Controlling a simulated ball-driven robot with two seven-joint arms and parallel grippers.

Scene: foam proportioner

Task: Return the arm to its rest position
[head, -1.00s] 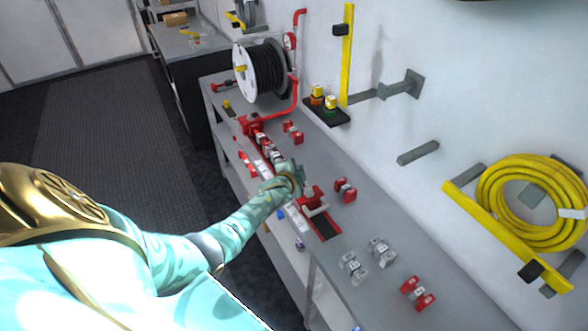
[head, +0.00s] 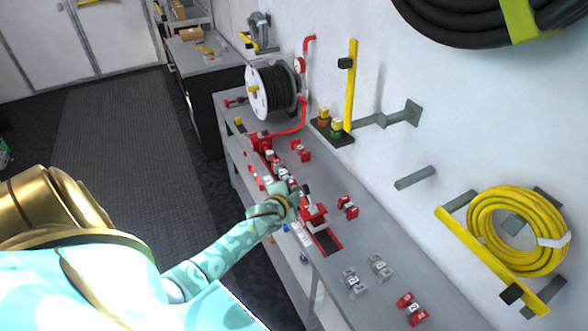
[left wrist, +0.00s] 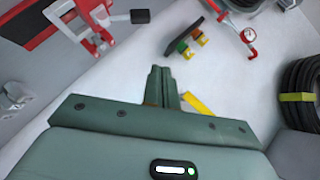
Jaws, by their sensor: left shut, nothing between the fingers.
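My left gripper (head: 294,192) is over the grey bench (head: 335,215), beside the red and white device (head: 314,212) in the middle of the bench. In the left wrist view the gripper's fingers (left wrist: 161,85) are together with nothing between them. The device also shows at the upper left of that view (left wrist: 85,20), apart from the fingers. My left arm reaches in from the lower left. My right gripper is not in view.
A black hose reel (head: 272,90) stands at the bench's far end. Red and grey couplings lie along the bench, including a red one (head: 411,309). A yellow hose coil (head: 517,230) hangs on the wall. The dark floor mat (head: 115,130) at the left is clear.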

